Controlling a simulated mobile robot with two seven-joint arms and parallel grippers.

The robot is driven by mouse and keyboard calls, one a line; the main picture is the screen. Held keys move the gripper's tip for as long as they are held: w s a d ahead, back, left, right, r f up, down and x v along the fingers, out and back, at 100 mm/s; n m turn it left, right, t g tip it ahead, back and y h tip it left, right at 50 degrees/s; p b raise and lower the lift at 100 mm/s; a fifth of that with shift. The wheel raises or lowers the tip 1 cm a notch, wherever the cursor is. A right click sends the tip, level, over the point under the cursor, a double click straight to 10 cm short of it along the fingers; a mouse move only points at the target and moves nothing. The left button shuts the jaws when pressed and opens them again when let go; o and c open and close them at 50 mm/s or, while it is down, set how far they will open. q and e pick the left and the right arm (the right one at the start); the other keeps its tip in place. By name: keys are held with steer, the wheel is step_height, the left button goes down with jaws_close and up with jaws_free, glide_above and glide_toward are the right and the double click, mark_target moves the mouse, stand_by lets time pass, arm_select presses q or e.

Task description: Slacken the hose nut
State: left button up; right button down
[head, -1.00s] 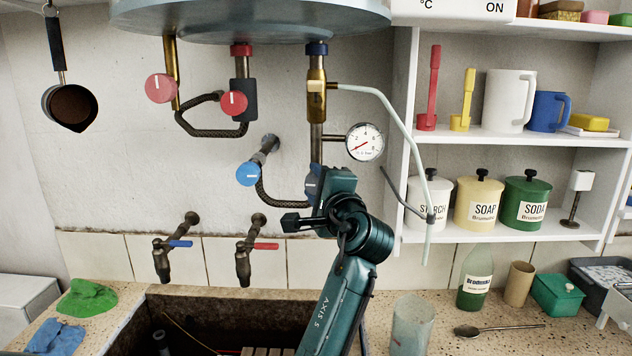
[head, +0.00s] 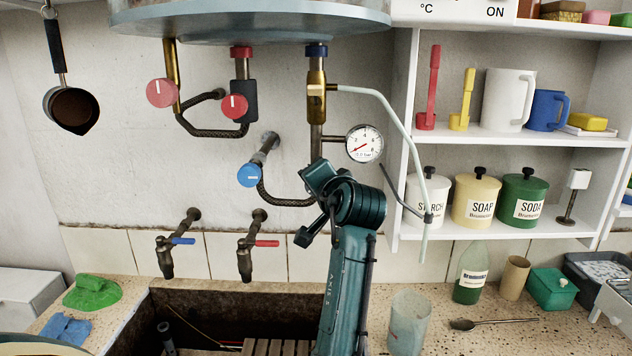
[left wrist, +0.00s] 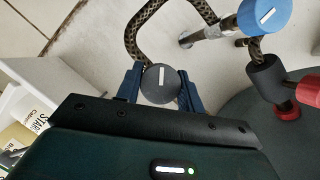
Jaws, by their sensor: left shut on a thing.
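The hose nut (left wrist: 160,84) is a round dark grey-blue knob with a white line on its face, in the left wrist view. The line stands nearly upright there. My left gripper (left wrist: 160,90) has one blue finger on each side of the nut and is shut on it. In the head view my left gripper (head: 318,180) is below the brass pipe and hides the nut. The braided hose (head: 277,198) curves from the blue-knobbed wall valve (head: 249,175) towards the gripper. My right gripper is in neither view.
A pressure gauge (head: 364,144) and a thin pale tube (head: 408,120) are close right of the gripper. The boiler (head: 250,18) hangs above. Two taps (head: 165,257) are at the left over the trough. A clouded glass (head: 408,322) stands on the counter right of my arm.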

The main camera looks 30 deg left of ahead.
arm_select(q)
steer(key=shift+n, duration=0.3)
stand_by(0.4)
steer(key=o, duration=1)
steer(key=v, duration=1.3)
steer(key=shift+s+r, duration=0.15)
steer(key=shift+r, duration=0.1)
